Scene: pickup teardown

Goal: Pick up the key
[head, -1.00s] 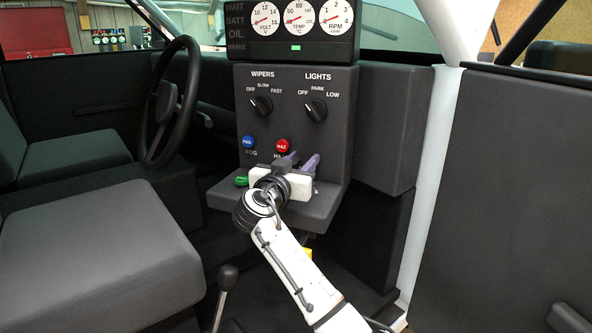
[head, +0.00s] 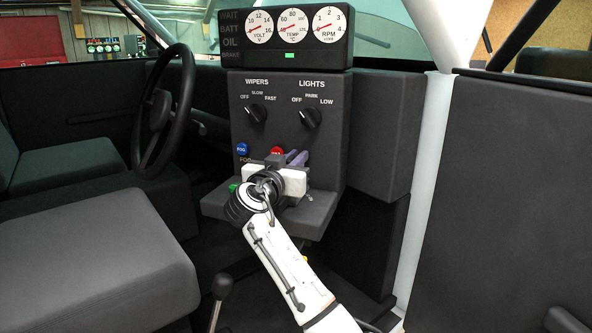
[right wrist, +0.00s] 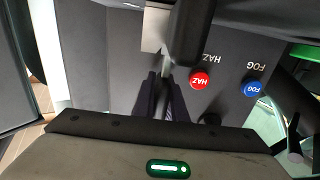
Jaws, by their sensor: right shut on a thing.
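My right gripper (head: 296,159) reaches in front of the lower dash panel, just right of the red HAZ button (head: 278,150). Its two dark purplish fingers are close together, and they also show in the right wrist view (right wrist: 164,78). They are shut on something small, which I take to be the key. The key itself is mostly hidden by the fingers, so I cannot make out its shape. My left gripper is not in view.
The dash panel (head: 284,96) carries WIPERS and LIGHTS knobs and a blue FOG button (head: 242,149). A grey ledge (head: 305,222) juts out below it. A steering wheel (head: 164,112) stands at left, with seats in front. A shift lever (head: 221,287) rises from the floor.

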